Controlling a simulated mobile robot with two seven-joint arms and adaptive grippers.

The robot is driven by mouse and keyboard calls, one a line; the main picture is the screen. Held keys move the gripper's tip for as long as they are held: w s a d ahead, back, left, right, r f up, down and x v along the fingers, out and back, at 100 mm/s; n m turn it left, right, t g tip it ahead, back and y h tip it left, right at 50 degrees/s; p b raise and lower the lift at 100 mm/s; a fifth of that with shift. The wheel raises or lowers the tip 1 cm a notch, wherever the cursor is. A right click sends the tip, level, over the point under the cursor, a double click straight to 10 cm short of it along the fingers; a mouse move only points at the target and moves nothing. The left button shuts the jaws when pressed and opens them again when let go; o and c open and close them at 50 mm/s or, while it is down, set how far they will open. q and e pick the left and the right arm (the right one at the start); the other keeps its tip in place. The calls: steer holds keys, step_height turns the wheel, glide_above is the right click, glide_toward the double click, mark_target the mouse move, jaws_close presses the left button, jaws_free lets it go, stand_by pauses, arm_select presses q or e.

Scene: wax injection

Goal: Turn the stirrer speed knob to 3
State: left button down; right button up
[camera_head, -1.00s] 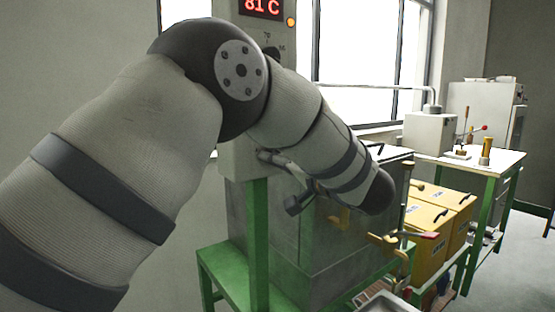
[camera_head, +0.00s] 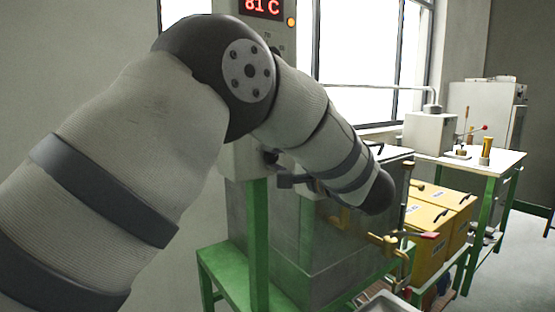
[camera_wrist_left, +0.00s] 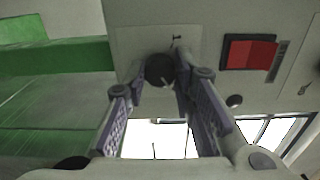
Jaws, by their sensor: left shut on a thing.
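The dark round knob (camera_wrist_left: 160,70) sits on a pale control panel (camera_wrist_left: 130,42) in the left wrist view. The fingers of my left gripper (camera_wrist_left: 158,80) stand on either side of the knob and are shut on it. A small dark mark shows on the panel beside the knob, but I cannot read a setting. In the head view my left arm crosses in front of the machine. Only a small dark part of my left gripper (camera_head: 286,181) shows below the forearm, close to the panel's lower part. My right gripper is not in view.
A red rocker switch (camera_wrist_left: 250,53) is on the same panel near the knob. A display (camera_head: 262,8) reads 81 C. The grey tank (camera_head: 330,245) stands on a green frame (camera_head: 258,240). Brass valves (camera_head: 385,242), yellow boxes (camera_head: 430,220) and a bench (camera_head: 490,160) lie to the right.

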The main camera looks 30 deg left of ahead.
arm_select(q)
steer(key=shift+m, duration=0.4)
steer(key=c, duration=1.3)
jaws_free()
steer(key=shift+c, duration=0.2)
steer(key=shift+d, duration=0.1)
steer(key=v, duration=1.2)
